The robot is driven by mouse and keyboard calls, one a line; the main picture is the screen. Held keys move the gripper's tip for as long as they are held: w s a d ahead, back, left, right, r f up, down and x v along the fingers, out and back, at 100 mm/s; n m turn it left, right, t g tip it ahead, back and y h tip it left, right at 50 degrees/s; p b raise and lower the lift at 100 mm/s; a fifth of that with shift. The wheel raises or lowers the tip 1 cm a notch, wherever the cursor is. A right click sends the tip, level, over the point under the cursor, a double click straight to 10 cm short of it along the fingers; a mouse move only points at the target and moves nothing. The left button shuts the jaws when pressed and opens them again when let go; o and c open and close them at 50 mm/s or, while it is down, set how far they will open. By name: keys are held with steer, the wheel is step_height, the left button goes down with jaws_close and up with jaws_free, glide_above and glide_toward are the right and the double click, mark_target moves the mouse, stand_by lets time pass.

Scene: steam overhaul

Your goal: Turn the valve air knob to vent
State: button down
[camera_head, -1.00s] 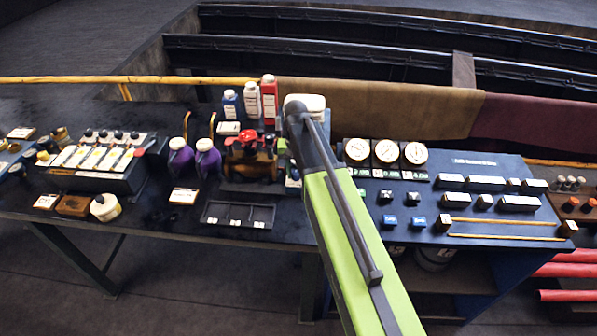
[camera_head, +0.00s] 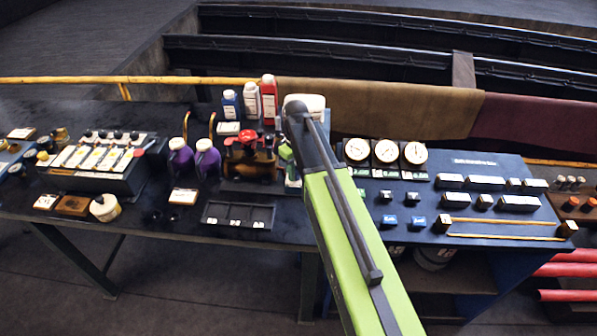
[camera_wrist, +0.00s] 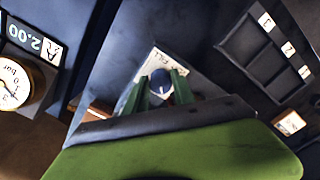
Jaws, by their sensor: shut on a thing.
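The valve air knob (camera_wrist: 159,84) shows in the wrist view as a small dark, rounded knob with a pale mark on top. It stands on a pale plate (camera_wrist: 150,61) with lettering that looks like "FILL"; the vent marking cannot be made out. My gripper (camera_wrist: 161,88) is shut on the knob, with one green finger on either side of it. In the head view my gripper (camera_head: 287,153) shows only as a bit of green beside my arm. The knob is hidden there behind my arm and gripper.
A red-topped brass valve (camera_head: 249,146) stands just left of my gripper. Bottles (camera_head: 269,98) stand behind it. Three gauges (camera_head: 386,152) are to the right. A black divided tray (camera_head: 238,216) lies in front on the bench. Purple flasks (camera_head: 207,158) stand further left.

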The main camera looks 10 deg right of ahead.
steer(key=shift+s+n, duration=0.1)
steer(key=shift+n, duration=1.5)
steer(key=c, duration=1.1)
jaws_free()
steer(key=shift+a, duration=0.1)
steer(key=shift+o, duration=0.2)
steer(key=shift+r, duration=0.1)
